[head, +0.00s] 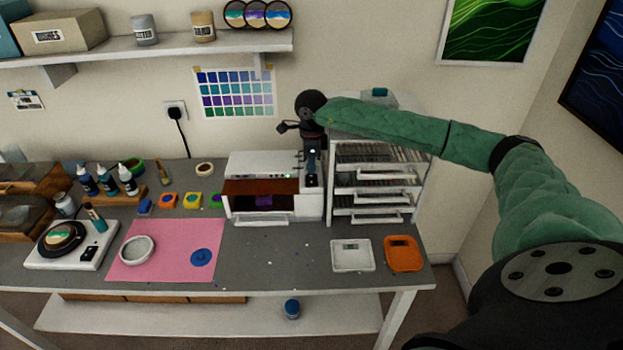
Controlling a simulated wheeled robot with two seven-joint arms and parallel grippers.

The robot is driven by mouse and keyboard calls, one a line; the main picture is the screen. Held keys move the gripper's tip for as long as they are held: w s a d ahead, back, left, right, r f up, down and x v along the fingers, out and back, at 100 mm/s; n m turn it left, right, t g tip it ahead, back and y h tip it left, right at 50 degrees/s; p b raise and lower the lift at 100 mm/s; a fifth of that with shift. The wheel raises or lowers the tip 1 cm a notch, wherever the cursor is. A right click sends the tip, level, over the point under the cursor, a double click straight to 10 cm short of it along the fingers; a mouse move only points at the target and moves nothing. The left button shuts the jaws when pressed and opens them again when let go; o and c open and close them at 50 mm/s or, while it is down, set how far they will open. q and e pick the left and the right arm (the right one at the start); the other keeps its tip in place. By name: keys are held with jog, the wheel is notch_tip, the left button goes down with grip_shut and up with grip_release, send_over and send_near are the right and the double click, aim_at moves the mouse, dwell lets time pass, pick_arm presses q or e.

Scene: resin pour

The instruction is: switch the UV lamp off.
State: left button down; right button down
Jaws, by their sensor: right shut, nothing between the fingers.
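The UV lamp looks to be the white box-shaped unit (262,163) at the back of the table. A small green light (287,176) shows on its upper front. Its front is open, with a reddish-brown panel above and a dark purple thing (263,201) inside. My right gripper (312,182) points down at the lamp's right end, in front of the gap beside the drawer unit. It is shut and empty. Whether it touches the lamp cannot be told. It hides part of the lamp's right side. My left gripper is out of view.
A white drawer unit (371,153) stands close on the lamp's right. A pink mat (170,268) lies front left. The grey table (275,250) before the lamp is mostly clear.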

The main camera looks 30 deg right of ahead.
dwell(0.6)
jog(key=shift+f+b, duration=0.5)
jog(key=shift+f, duration=0.05)
dwell(0.3)
